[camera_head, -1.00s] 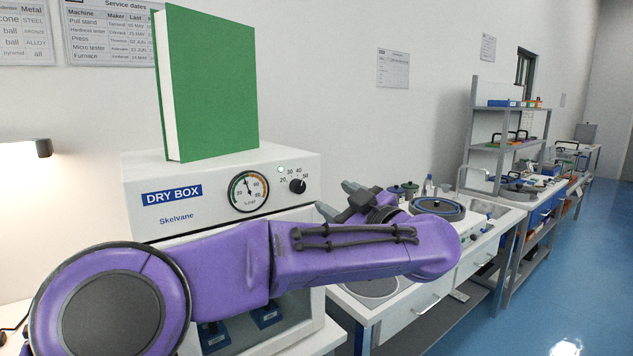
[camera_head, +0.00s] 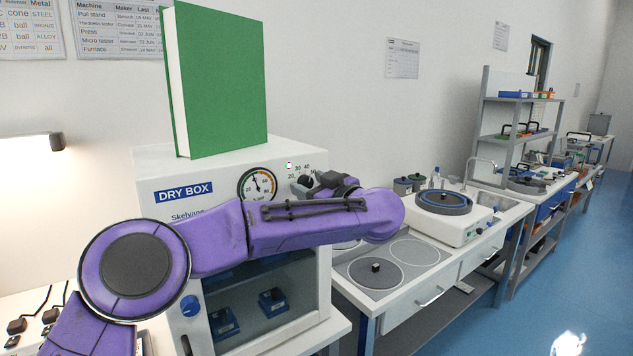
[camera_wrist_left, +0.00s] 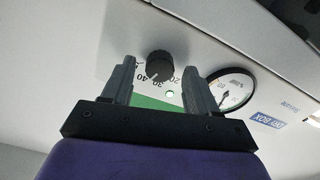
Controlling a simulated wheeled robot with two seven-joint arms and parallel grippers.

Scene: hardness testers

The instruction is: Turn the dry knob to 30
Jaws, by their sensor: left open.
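The dry box (camera_head: 150,165) is a white cabinet with a round humidity gauge (camera_head: 257,187) and a small black dry knob (camera_head: 305,183) on its upper front, with numbers printed around the knob. In the left wrist view the knob (camera_wrist_left: 159,66) sits between the two fingers of my left gripper (camera_wrist_left: 157,75), with space on both sides. The left gripper also shows in the head view (camera_head: 312,187), close in front of the knob and partly covering it. It is open. The knob's exact setting is hard to read. My right gripper is out of view.
A green book (camera_head: 222,85) stands on top of the dry box. A glass door (camera_head: 270,285) with blue items behind it is below my arm. To the right, a bench holds a round polishing machine (camera_head: 443,203). Blue floor (camera_head: 570,260) is clear at the right.

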